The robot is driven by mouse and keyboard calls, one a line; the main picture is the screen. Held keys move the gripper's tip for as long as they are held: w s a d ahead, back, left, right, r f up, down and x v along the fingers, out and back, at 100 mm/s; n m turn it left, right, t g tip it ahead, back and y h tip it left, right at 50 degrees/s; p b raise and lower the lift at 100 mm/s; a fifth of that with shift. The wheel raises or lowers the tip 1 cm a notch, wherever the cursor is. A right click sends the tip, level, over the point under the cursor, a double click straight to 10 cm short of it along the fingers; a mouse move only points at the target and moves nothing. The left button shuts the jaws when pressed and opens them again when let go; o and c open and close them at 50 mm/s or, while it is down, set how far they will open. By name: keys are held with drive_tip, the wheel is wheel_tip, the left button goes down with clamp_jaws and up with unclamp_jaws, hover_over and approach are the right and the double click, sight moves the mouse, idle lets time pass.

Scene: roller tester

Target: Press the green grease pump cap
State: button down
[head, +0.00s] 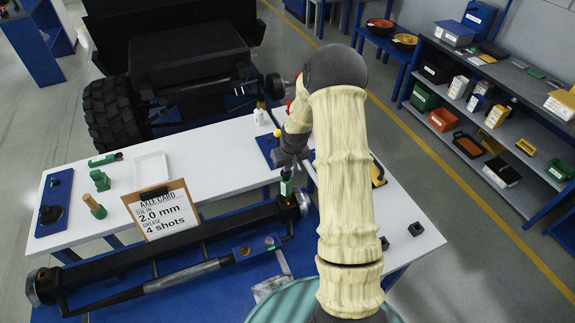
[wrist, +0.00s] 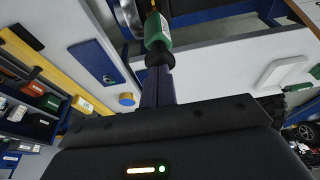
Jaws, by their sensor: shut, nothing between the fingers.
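The green pump (wrist: 157,32), with a pale label, is straight beyond my fingertips in the wrist view. A dark collar lies between its green body and my fingers. In the head view the green pump (head: 286,173) is small and stands by the right end of the axle, just below my gripper (head: 288,160). My gripper is shut and empty, and its fingers (wrist: 158,72) point at the pump. The fingertips look very close to the dark collar; I cannot tell whether they touch it.
The axle (head: 170,255) lies across the blue stand in front. An axle card (head: 160,212) reads 2.0 mm and 4 shots. A green block (head: 100,180) and white tray (head: 152,168) sit on the white bench. Shelves (head: 480,90) stand at right.

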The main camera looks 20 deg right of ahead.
drive_tip(key=shift+f+b, duration=0.55)
drive_tip(key=shift+f, duration=0.4)
drive_tip(key=shift+s, duration=0.1)
drive_tip(key=shift+r, duration=0.1)
wheel_tip(320, 180, up, 4)
drive_tip(key=p, duration=0.3)
drive_tip(key=shift+r, duration=0.1)
drive_tip(key=b+v, duration=0.3)
drive_tip(key=v, duration=0.6)
drive_tip(key=shift+r+b, duration=0.35)
drive_tip(key=shift+r, duration=0.1)
drive_tip(key=shift+d, duration=0.1)
